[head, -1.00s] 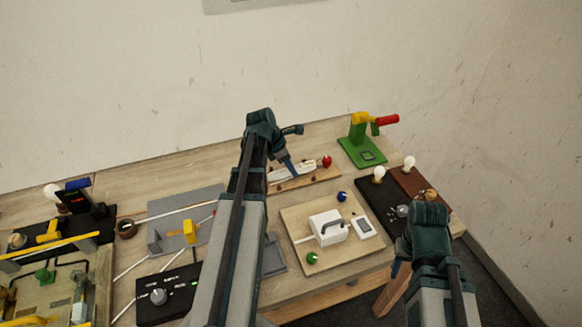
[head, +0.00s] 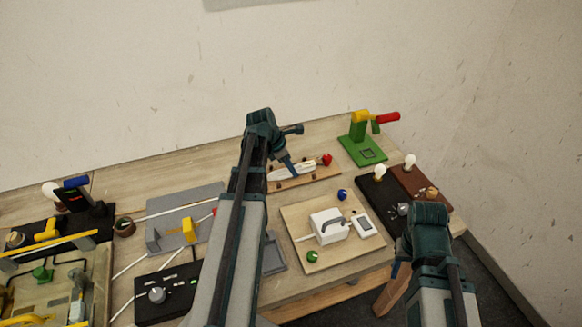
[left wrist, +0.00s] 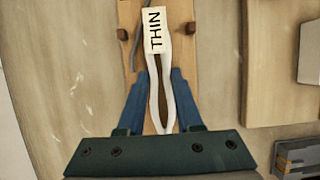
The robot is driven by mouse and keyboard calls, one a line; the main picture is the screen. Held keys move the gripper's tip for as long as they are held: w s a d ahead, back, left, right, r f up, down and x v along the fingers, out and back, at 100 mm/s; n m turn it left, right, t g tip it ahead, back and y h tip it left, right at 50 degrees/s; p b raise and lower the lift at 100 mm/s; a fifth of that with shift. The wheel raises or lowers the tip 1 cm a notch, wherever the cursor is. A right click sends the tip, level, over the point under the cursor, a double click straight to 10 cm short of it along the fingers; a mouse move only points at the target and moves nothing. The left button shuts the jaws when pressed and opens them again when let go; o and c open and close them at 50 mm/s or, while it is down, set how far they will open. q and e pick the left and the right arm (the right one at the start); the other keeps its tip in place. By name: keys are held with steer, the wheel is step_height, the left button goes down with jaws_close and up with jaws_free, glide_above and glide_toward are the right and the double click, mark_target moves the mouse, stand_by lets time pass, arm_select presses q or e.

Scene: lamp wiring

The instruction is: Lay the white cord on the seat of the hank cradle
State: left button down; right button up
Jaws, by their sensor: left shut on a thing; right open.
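The white cord (head: 307,168) is a narrow looped hank with a white band marked THIN, clear in the left wrist view (left wrist: 155,52). My left gripper (head: 291,173) is shut on the hank, with one finger on each side of it in the left wrist view (left wrist: 162,82). The hank is over a wooden board with small dark pegs (head: 322,178), which looks like the hank cradle; it also shows in the left wrist view (left wrist: 180,12). I cannot tell whether the cord touches the board. My right gripper (head: 396,270) is open and empty at the table's right front.
A red ball (head: 327,159) stands at the board's right end. A green stand with a red handle (head: 362,150) is behind right. A pale board with a white box (head: 327,227) lies in front.

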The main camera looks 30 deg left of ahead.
arm_select(q)
steer(key=c, duration=0.5)
jaws_free()
steer(key=p+v, duration=1.2)
steer(key=v, duration=0.1)
steer(key=shift+r+p, duration=0.4)
steer(key=shift+s, duration=0.1)
